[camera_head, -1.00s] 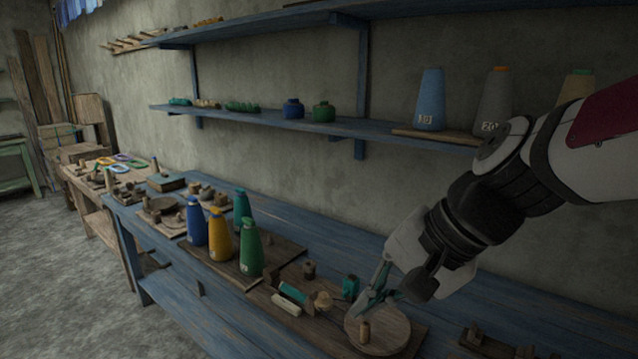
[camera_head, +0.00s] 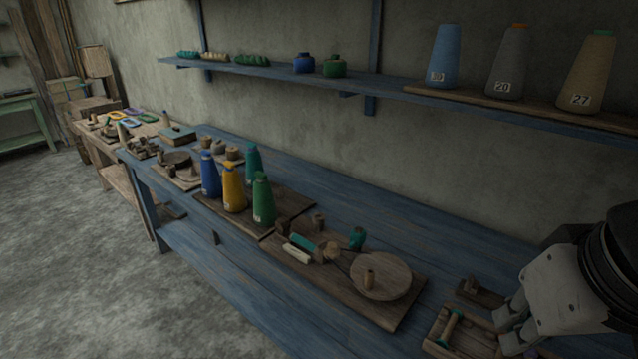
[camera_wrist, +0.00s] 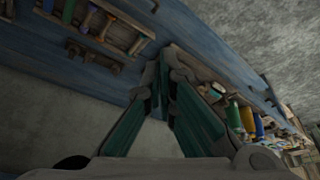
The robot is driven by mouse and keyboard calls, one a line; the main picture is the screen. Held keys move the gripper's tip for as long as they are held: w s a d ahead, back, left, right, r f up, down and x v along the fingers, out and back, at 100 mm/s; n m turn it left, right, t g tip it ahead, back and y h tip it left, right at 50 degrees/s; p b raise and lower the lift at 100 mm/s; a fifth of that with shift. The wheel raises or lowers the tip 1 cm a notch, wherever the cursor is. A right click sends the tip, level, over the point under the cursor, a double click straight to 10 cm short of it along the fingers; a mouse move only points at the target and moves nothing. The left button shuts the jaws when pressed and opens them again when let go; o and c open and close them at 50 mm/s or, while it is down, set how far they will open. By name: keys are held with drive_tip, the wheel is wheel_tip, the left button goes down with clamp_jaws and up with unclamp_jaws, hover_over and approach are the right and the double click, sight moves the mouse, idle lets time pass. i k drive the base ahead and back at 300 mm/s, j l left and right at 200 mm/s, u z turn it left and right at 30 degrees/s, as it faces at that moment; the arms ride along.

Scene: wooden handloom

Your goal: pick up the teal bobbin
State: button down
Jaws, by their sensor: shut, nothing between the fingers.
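Several teal pieces show, and I cannot tell for sure which is the teal bobbin. A teal cylinder (camera_head: 303,242) lies by a pale one on the same board. A slim bobbin with green-teal thread (camera_head: 447,327) lies in a wooden tray (camera_head: 434,350) at the lower right. My gripper (camera_head: 522,345) is just right of this tray, partly cut off by the frame. In the wrist view its teal fingers (camera_wrist: 165,65) meet at the tips, shut and empty.
Yellow (camera_head: 233,188), blue (camera_head: 210,174) and green (camera_head: 263,200) cones stand on a board left of the winder. The winder disc (camera_head: 381,277) is between them and the tray. A wall shelf (camera_head: 390,92) with large cones overhangs the bench. Bare blue bench lies behind the winder.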

sight(298, 239)
drive_tip(key=i+j, duration=0.1)
drive_tip(key=j, duration=0.35)
drive_tip(key=i+j, duration=0.15)
drive_tip(key=j, duration=0.3)
drive_tip(key=i+j, duration=0.1)
drive_tip(key=j, duration=0.35)
drive_tip(key=i+j+z, duration=0.1)
drive_tip(key=j, duration=0.3)
drive_tip(key=i+j, duration=0.15)
drive_tip(key=j, duration=0.3)
drive_tip(key=i+j, duration=0.1)
drive_tip(key=j, duration=0.4)
